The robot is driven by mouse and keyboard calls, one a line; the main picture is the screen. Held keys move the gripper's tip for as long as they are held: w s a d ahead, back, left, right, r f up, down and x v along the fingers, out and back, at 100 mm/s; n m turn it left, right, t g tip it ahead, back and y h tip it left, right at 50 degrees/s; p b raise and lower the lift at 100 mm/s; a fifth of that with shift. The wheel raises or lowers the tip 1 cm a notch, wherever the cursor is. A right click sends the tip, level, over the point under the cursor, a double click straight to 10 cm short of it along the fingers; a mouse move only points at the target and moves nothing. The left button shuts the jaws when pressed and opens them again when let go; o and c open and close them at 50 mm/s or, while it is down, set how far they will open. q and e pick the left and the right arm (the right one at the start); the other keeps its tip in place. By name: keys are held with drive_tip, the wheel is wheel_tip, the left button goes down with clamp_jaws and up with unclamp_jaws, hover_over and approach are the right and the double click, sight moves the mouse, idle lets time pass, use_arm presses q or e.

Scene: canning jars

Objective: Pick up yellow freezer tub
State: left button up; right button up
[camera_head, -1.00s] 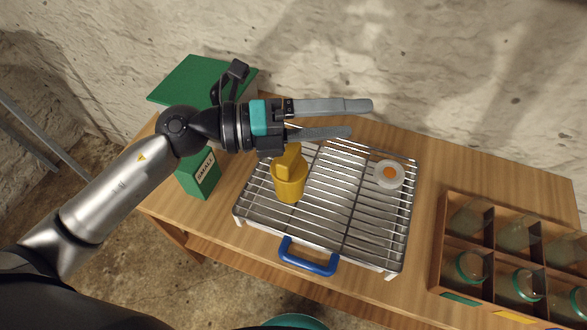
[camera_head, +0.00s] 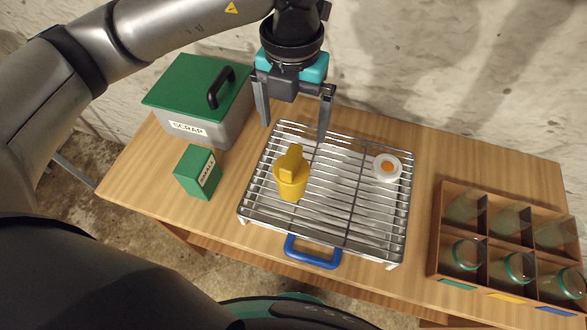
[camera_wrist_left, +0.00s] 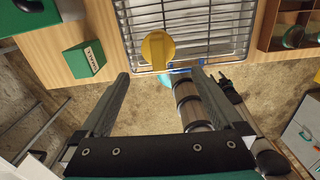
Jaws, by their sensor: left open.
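The yellow freezer tub (camera_head: 291,184) stands upright on the left part of a wire rack (camera_head: 340,199), with a raised yellow grip on its top. It also shows from above in the left wrist view (camera_wrist_left: 158,50). My left gripper (camera_head: 294,132) is open and empty, its fingers pointing down above the rack's back edge, behind the tub and apart from it. In the left wrist view the tub lies beyond the two spread fingertips (camera_wrist_left: 160,77). My right gripper is not seen in the head view; an arm of mine shows in the left wrist view.
A grey scrap bin (camera_head: 203,119) with a green lid and a small green box (camera_head: 197,172) stand left of the rack. A white and orange round lid (camera_head: 387,168) lies on the rack. A wooden crate (camera_head: 436,240) of jars stands right. A blue handle (camera_head: 312,258) sticks out in front.

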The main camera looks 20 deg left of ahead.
sight(291, 169)
use_arm(q)
wheel_tip(291, 169, down, 15)
drive_tip(key=shift+a+f, duration=0.1)
drive_tip(key=shift+a, duration=0.05)
idle(0.4)
drive_tip(key=c, duration=1.1)
